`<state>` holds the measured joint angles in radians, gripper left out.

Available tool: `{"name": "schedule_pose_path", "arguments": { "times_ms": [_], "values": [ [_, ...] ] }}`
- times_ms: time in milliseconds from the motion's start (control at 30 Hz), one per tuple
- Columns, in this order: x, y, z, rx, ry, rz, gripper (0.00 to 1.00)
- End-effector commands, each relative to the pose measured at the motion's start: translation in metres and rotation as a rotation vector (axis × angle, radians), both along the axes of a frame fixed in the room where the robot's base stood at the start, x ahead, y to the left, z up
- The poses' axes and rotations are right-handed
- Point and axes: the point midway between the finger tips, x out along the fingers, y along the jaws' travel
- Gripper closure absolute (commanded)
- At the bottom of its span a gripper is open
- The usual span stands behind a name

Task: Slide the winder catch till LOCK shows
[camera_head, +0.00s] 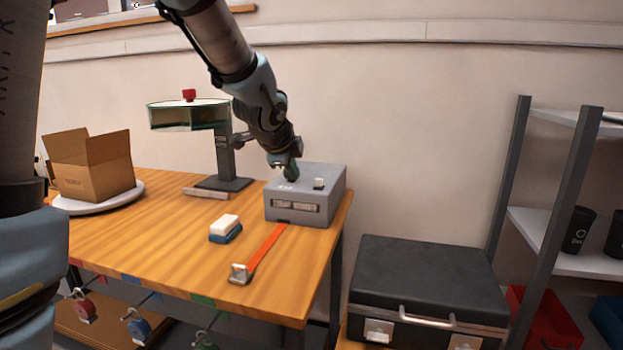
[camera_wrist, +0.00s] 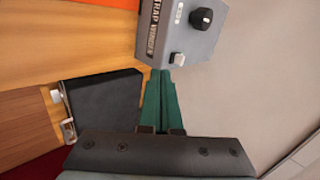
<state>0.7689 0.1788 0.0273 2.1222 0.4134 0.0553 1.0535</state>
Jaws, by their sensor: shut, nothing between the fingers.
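The strap winder (camera_head: 297,208) is a grey box at the table's right end. A small pale catch (camera_head: 318,184) stands on its top; the catch also shows in the wrist view (camera_wrist: 178,58), along with a black knob (camera_wrist: 201,19). Small lettering beside the knob is too small to read, so I cannot tell whether LOCK shows. My gripper (camera_head: 290,169) is over the winder's top, its green fingers shut and empty. In the wrist view the fingertips (camera_wrist: 166,74) appear close to the catch; I cannot tell whether they touch it.
An orange strap (camera_head: 265,247) with a metal end runs forward from the winder. A white-and-blue block (camera_head: 225,229) lies left of it. A stand with a green-sided head (camera_head: 190,115) is behind left. A black case (camera_head: 428,280) is at right, beside a shelf rack (camera_head: 552,230).

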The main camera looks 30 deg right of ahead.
Motion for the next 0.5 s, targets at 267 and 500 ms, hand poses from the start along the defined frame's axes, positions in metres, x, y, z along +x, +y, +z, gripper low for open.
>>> {"name": "schedule_pose_path", "arguments": {
  "times_ms": [267, 500],
  "values": [
    [-0.006, -0.024, 0.008, 0.02, -0.063, -0.101, 1.0],
    [-0.005, -0.024, 0.007, 0.019, -0.062, -0.098, 1.0]
  ]
}}
